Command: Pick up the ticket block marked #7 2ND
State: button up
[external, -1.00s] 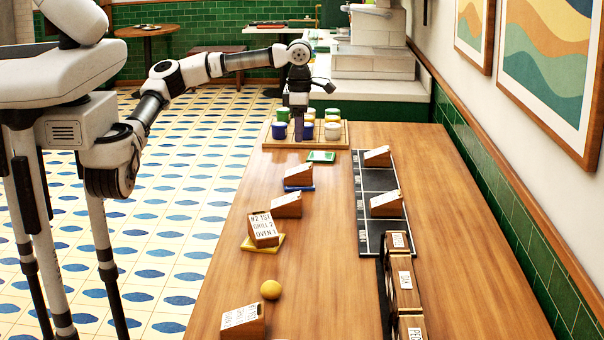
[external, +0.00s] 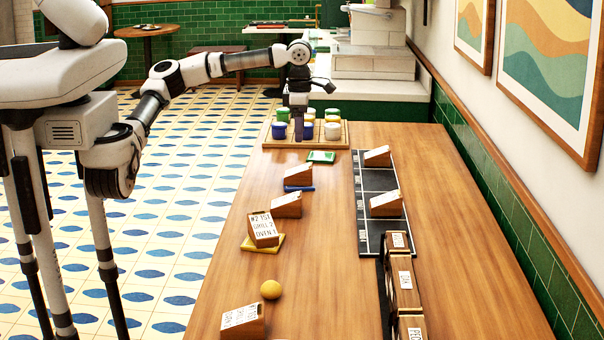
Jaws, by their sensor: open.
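Several wooden ticket blocks with slanted white faces stand on the counter. The only clearly legible one (external: 263,230) reads "#2 1ST GRILL 7 OVEN 1" and sits on a yellow pad. Others are a block by a blue pad (external: 298,175), a block just nearer (external: 287,205), a block at the near left (external: 242,321), and two blocks on the dark strip (external: 377,156) (external: 386,204). Their writing is too small or turned away, so I cannot tell which is #7 2ND. My gripper (external: 298,132) points down at the jar tray, open, apart from every ticket block.
A wooden tray (external: 268,141) with several coloured jars stands at the counter's far end. A green pad (external: 320,157), a yellow ball (external: 271,289) and labelled wooden boxes (external: 404,280) are on the counter. The wall lies to the right. The counter's middle is clear.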

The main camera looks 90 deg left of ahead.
jog(key=shift+o, duration=0.4)
jog(key=p, duration=0.1)
send_over(286, 199)
jog(key=shift+n, duration=0.3)
jog(key=f, duration=0.8)
jog(key=shift+w+d, duration=0.15)
jog(key=shift+d, duration=0.1)
jog(key=shift+a+f+p, duration=0.2)
jog(key=shift+f+p, duration=1.1)
jog(key=shift+f, duration=1.8)
jog(key=c, duration=1.1)
jog(key=shift+r, duration=0.15)
